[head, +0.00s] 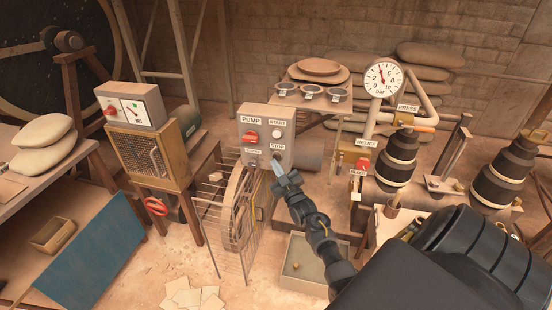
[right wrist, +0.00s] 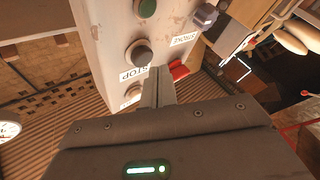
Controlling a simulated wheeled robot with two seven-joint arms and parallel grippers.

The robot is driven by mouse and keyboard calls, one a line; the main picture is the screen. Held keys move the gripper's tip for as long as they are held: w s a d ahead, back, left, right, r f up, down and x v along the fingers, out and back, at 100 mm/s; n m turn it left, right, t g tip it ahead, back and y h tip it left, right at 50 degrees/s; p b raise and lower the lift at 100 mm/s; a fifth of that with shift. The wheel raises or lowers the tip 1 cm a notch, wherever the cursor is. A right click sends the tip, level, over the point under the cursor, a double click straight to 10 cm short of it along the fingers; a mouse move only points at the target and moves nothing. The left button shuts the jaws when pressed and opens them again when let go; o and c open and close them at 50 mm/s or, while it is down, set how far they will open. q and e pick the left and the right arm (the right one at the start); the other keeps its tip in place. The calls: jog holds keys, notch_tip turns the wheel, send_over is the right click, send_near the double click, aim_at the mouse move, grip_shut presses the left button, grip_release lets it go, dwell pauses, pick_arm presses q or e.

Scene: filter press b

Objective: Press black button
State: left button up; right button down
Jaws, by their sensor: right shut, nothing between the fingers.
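The pump control box (head: 258,118) stands left of centre in the head view. Its dark, near-black button (right wrist: 139,53) has a STOP label (right wrist: 133,74), which appears upside down in the right wrist view. In the head view the STOP label (head: 277,143) is just above the fingertips, and the button beneath it is partly covered. My right gripper (head: 278,168) is shut and empty, its tip pointing at the box front. In the wrist view its closed fingers (right wrist: 158,82) end close by the dark button; I cannot tell whether they touch. My left gripper is out of view.
A wire guard (head: 212,235) stands below. A pressure gauge (head: 383,79) and dark stacked cylinders (head: 396,160) stand to the right.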

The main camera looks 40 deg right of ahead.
jog(key=s+a+p, duration=0.1)
jog(key=a, duration=0.1)
jog(key=s+a+p, duration=0.1)
jog(key=s+a, duration=0.1)
dwell(0.4)
jog(key=shift+w, duration=0.1)
dwell(0.7)
